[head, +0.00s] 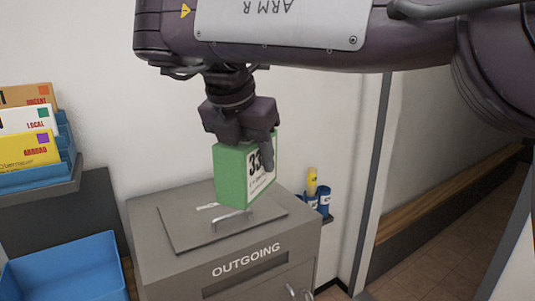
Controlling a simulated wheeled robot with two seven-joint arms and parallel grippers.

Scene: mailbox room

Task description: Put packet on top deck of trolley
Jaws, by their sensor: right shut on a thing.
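A green packet (231,176) with a white label showing "33" is held by my right gripper (245,145), which points down from above. The packet is upright and appears to be just above the grey outgoing box, in front of the wall. Its lower edge overlaps the box's lid handle in the picture, and I cannot tell whether they touch. My left gripper is not in view. No trolley is recognisable in this view.
The grey box (220,270) is marked "OUTGOING" and has a handled lid (180,236). A blue tray (65,270) is at lower left, below a shelf (45,191) with envelopes (28,150). Blue holders (323,199) stand behind right. A doorway opens at right.

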